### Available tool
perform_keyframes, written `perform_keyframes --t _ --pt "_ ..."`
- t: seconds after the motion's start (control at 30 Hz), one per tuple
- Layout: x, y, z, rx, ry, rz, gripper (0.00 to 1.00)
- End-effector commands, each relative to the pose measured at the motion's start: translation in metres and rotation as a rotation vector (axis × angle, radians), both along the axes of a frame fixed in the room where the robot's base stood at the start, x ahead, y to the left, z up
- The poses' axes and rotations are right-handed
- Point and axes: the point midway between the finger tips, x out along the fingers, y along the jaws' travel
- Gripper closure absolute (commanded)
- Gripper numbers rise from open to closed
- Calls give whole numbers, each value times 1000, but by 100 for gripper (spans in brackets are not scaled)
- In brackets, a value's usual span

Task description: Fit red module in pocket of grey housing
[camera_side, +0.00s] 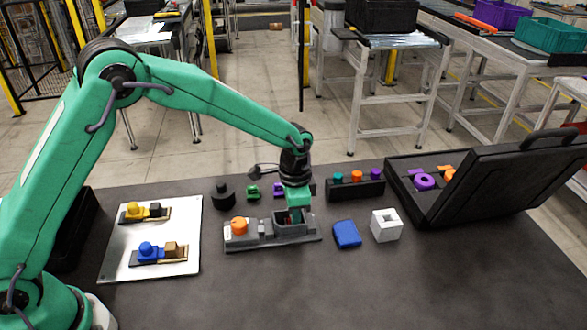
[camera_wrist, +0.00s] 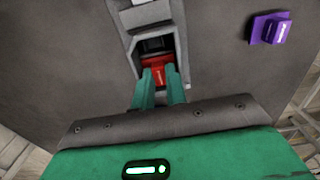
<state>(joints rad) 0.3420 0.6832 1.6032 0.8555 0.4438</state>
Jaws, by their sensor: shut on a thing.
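The grey housing (camera_side: 268,240) lies on the dark table in the middle of the side view, with an orange round knob (camera_side: 239,225) on its left part. My gripper (camera_side: 297,214) points down at the right part of the housing. In the wrist view my gripper (camera_wrist: 162,98) is shut on the red module (camera_wrist: 158,72). The red module is at the pocket end of the housing (camera_wrist: 181,48), between its grey walls. How deep it sits in the pocket I cannot tell. In the side view my fingers mostly hide it.
A blue block (camera_side: 346,234) and a white hollow cube (camera_side: 386,225) stand to the right. Behind are a purple part (camera_side: 278,189), a green part (camera_side: 253,192) and a black round part (camera_side: 223,195). A white plate (camera_side: 118,262) is left, an open black case (camera_side: 480,185) right. The front table is clear.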

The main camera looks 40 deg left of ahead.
Motion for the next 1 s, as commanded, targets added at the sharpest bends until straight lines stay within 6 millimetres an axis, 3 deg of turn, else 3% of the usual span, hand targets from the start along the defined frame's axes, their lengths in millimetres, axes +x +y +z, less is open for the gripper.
perform_keyframes --t 0.3,0.33,0.47,0.53,0.57,1.0 --pt "0 0 0 0 0 0 100" --pt "0 0 0 0 0 0 84" --pt "0 0 0 0 0 0 61" --pt "0 0 0 0 0 0 61" --pt "0 0 0 0 0 0 74" --pt "0 0 0 0 0 0 72"
